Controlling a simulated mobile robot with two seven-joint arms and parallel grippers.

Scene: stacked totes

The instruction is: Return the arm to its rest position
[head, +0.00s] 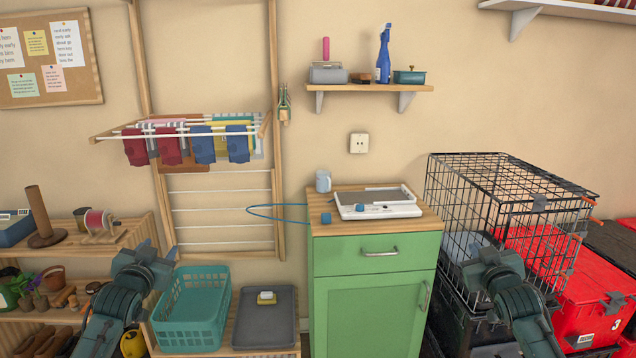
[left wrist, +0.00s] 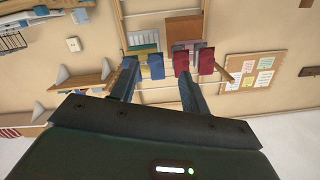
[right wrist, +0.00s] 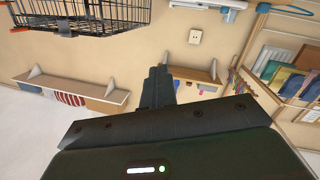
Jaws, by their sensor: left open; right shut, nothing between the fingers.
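My left gripper (head: 146,252) is raised in front of the low shelf at the left, with its arm coming up from below. In the left wrist view its two fingers (left wrist: 155,90) stand apart with nothing between them. My right gripper (head: 492,256) is raised in front of the wire crate (head: 500,190). In the right wrist view its fingers (right wrist: 157,85) are together and hold nothing. Both grippers are apart from the objects around them, as far as the views show.
A teal basket (head: 192,308) and a grey tray (head: 264,318) sit low at the left. Red totes (head: 585,300) stand at the right.

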